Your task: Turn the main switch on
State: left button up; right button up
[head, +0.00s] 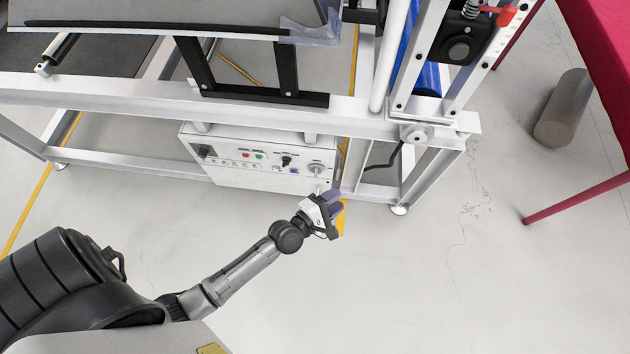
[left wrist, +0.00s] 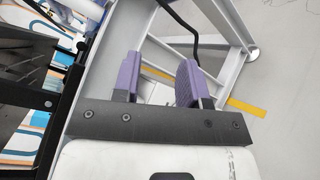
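A white control box (head: 258,178) hangs under the machine frame in the head view. Its front carries a black switch (head: 204,151) at the left, red and green buttons (head: 252,156), a black knob (head: 287,161) and a round grey dial (head: 317,169) at the right. I cannot tell from labels which is the main switch or how it is set. My left gripper (head: 333,200), with purple fingers, is just beyond the box's lower right corner. In the left wrist view, the left gripper (left wrist: 158,83) is open with nothing between its fingers. My right gripper is not in view.
The white machine frame (head: 350,125) runs above the box, with a leg at its right. A yellow floor line (left wrist: 246,108) passes near the gripper. A grey cylinder (head: 563,108) and a red table (head: 607,60) are at the right. The floor before the box is clear.

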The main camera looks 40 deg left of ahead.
pick_arm(q)
jog(key=w+a+f+n+t+y+b, duration=0.1)
jog(key=a+f+n+y+b, duration=0.2)
jog(key=f+n+b, duration=0.4)
jog(key=w+a+f+n+t+y+b, duration=0.1)
jog(key=w+a+f+n+y+b, duration=0.2)
jog(key=f, duration=0.6)
jog(key=n+g+y+b, duration=0.3)
jog(key=n+y+b, duration=0.4)
jog(key=n+b, duration=0.4)
send_near(316, 174)
jog(key=b+x, duration=0.3)
jog(key=x, duration=0.5)
jog(key=shift+a, duration=0.15)
jog(key=shift+w+a+r, duration=0.1)
jog(key=shift+w+a, duration=0.25)
jog(key=shift+w, duration=0.25)
jog(key=shift+c, duration=0.3)
grip_shut()
